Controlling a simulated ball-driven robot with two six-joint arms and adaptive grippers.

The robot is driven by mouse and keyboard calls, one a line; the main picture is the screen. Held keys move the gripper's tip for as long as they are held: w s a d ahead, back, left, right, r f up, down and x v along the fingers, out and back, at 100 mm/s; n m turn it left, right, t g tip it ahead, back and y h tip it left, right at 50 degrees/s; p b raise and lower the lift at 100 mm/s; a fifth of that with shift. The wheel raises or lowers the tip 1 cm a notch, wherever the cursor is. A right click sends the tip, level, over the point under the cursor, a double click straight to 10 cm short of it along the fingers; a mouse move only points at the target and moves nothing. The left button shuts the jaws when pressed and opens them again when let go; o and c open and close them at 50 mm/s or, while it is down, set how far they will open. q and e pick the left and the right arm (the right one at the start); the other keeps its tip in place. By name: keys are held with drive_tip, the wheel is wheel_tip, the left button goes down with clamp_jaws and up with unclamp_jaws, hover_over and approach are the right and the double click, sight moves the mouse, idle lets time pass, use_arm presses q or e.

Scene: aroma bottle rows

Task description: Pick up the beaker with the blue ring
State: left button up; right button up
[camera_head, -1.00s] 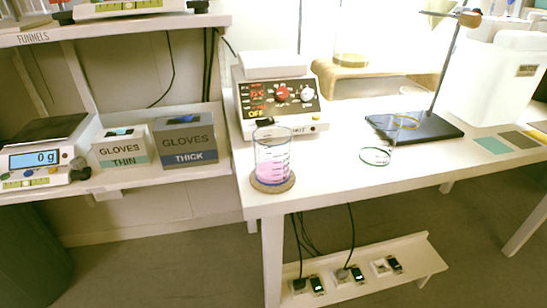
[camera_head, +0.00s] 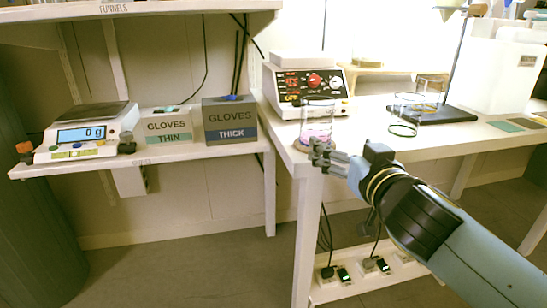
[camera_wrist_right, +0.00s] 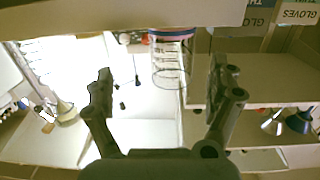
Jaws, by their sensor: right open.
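My right gripper (camera_head: 326,158) is just in front of and slightly below the beaker in the head view. It is open and empty. In the wrist view the beaker shows between the open fingers (camera_wrist_right: 160,86), beyond the tips. My left gripper is not in view.
A hotplate (camera_head: 305,84) stands behind the beaker. A glass with a green ring (camera_head: 403,130) is to the right, before a dark stand base (camera_head: 440,115). Glove boxes (camera_head: 229,119) and a scale (camera_head: 85,135) sit on the left shelf. The bench's front edge is close to my gripper.

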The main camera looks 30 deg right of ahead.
sight(322, 128)
drive_tip(key=shift+t, duration=0.5)
drive_tip(key=w, duration=0.3)
drive_tip(key=w+r+b, duration=0.1)
drive_tip(key=w, duration=0.2)
drive_tip(key=shift+a+r, duration=0.1)
drive_tip(key=shift+r, duration=0.05)
drive_tip(key=x, duration=0.5)
drive_tip(key=shift+w+f+b, duration=0.1)
drive_tip(key=shift+f+b, duration=0.2)
drive_tip(key=shift+b, duration=0.05)
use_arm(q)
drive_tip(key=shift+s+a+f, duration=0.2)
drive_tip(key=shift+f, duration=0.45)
use_arm(e)
drive_tip(key=shift+c, duration=0.4)
drive_tip(key=c, duration=1.3)
